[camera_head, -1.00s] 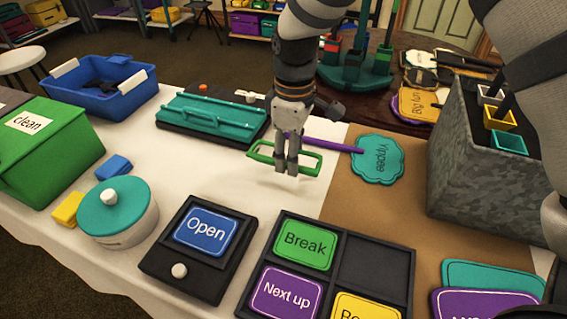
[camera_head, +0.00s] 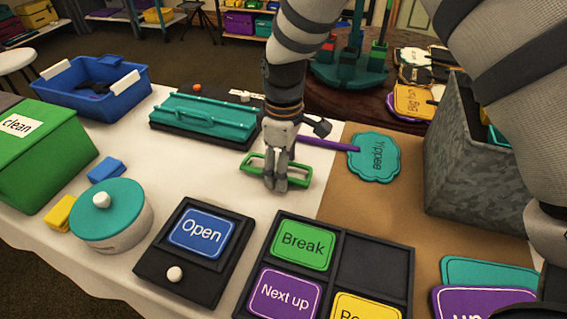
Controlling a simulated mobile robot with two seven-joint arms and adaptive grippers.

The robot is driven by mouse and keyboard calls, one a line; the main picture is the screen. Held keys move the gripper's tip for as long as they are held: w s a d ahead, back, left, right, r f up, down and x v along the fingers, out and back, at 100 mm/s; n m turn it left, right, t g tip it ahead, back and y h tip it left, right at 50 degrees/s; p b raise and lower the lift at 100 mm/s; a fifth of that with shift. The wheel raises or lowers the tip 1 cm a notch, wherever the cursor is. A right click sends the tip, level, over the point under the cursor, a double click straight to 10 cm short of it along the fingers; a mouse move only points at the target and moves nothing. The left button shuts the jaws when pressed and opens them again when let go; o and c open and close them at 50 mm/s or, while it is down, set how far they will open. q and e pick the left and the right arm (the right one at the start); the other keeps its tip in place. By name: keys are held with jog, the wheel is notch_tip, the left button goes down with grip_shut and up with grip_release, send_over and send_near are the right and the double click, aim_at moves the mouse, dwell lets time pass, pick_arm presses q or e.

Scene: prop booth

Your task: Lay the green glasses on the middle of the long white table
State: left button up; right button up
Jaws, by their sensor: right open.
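The green glasses (camera_head: 303,178) are at the white table (camera_head: 200,165), near its edge with the brown surface. They appear to rest flat on the white top. My right gripper (camera_head: 274,187) points straight down at the middle of the glasses. Its fingers are open but still at the frame, hiding the bridge. Whether they touch it I cannot tell. My left gripper is out of view.
A purple-handled Yippee sign (camera_head: 375,158) lies just right of the glasses. A black card tray (camera_head: 330,260) is nearer. White tabletop left of the glasses is clear.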

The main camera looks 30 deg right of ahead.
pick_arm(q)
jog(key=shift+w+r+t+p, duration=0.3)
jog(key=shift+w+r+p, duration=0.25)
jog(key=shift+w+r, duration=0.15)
pick_arm(e)
notch_tip(320, 180, up, 12)
jog(key=shift+r, duration=0.15)
jog(key=shift+s, duration=0.1)
